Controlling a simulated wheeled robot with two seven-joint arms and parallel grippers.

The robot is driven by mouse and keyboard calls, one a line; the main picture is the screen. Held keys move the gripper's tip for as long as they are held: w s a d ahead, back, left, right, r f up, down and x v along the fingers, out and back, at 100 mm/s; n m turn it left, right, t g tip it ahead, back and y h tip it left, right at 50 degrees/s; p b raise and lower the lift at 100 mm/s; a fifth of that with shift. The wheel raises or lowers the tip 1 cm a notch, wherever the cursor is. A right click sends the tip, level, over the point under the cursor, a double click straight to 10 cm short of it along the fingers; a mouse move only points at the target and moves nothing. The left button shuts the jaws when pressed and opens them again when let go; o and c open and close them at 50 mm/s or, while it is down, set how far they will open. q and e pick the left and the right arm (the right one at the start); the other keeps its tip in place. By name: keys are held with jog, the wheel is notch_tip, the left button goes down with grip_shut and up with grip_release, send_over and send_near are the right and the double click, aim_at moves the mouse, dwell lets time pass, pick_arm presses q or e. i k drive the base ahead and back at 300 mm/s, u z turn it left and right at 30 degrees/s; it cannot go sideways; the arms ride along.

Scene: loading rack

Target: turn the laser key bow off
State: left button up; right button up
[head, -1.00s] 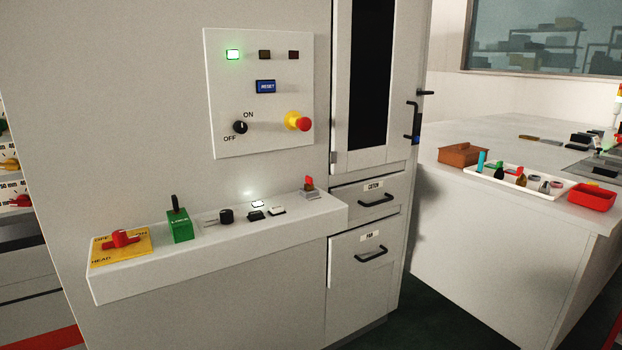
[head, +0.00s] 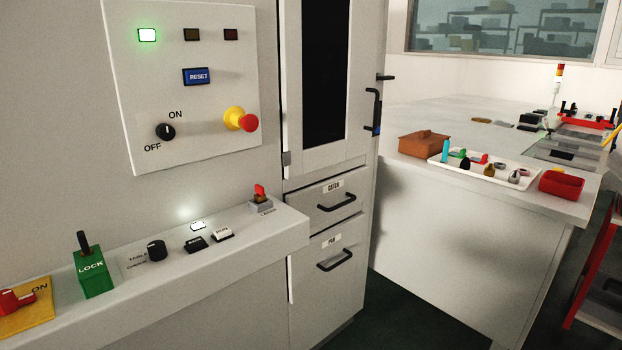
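A small switch with a red upright bow (head: 260,191) stands on a grey block at the right end of the ledge. Its label is too small to read with certainty, so I cannot be sure it is the laser key. A round black knob (head: 165,131) sits on the upper panel (head: 200,105), with ON above right and OFF below left. Its exact setting is hard to tell. Neither of my grippers is in view.
The ledge (head: 200,270) carries a green LOCK block (head: 92,272), a black knob (head: 156,250), small buttons and a red handle (head: 15,300). A yellow-and-red stop button (head: 241,119) juts from the panel. A bench with a white tray stands at right.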

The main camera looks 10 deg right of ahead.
aim_at(259, 189)
jog(key=u, duration=0.25)
jog(key=i, duration=0.95)
jog(key=u, duration=0.7)
